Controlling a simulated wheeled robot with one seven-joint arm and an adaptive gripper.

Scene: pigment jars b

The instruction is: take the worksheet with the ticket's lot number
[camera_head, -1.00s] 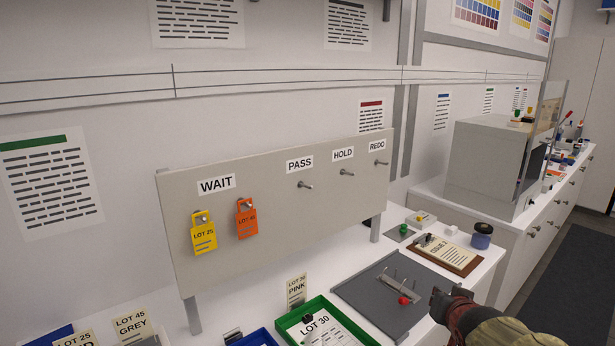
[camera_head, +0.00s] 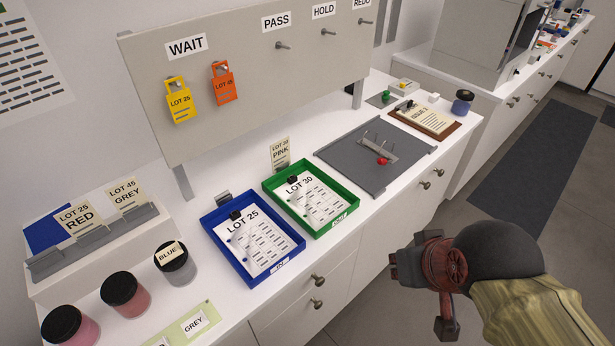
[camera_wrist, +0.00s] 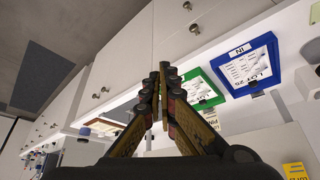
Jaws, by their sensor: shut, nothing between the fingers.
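A worksheet marked LOT 25 (camera_head: 259,254) lies in the blue tray (camera_head: 292,258), and one marked LOT 30 (camera_head: 322,207) lies in the green tray (camera_head: 350,217). Both trays also show in the wrist view, blue (camera_wrist: 278,65) and green (camera_wrist: 213,77). A yellow ticket (camera_head: 179,104) reading LOT 25 and an orange ticket (camera_head: 224,88), apparently LOT 40, hang on pegs under WAIT. My gripper (camera_head: 396,266) is in front of the bench, right of the trays and apart from them. In the wrist view its fingers (camera_wrist: 159,78) are together and empty.
A card rack (camera_head: 95,240) with RED and GREY lot cards stands left, with dark-lidded jars (camera_head: 124,292) before it. The floor (camera_head: 400,320) in front is clear.

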